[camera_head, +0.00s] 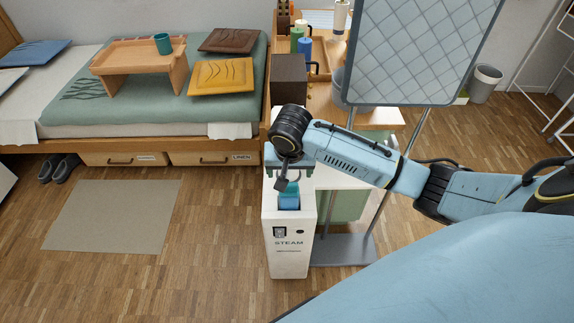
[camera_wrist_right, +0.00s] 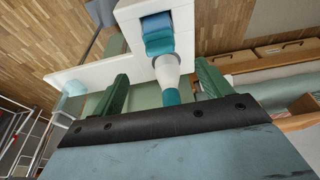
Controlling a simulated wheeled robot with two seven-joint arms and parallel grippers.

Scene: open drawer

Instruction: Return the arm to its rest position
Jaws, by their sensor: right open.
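My right arm (camera_head: 350,153) reaches in from the right side of the head view, stretched out to the left. My right gripper (camera_head: 284,178) points down over the top of a white unit marked STEAM (camera_head: 290,256). In the right wrist view, its two green fingers (camera_wrist_right: 163,86) are spread apart. A white and teal piece (camera_wrist_right: 167,68) stands out from the blue part (camera_wrist_right: 157,35) of the unit, between the fingers with gaps on both sides. In the head view the arm partly hides this piece. My left gripper is not in view.
A padded board (camera_head: 412,52) on metal poles stands just behind my right arm. A desk with a dark brown box (camera_head: 289,78) lies beyond the gripper. A bed with a wooden tray table (camera_head: 138,56) is at the left.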

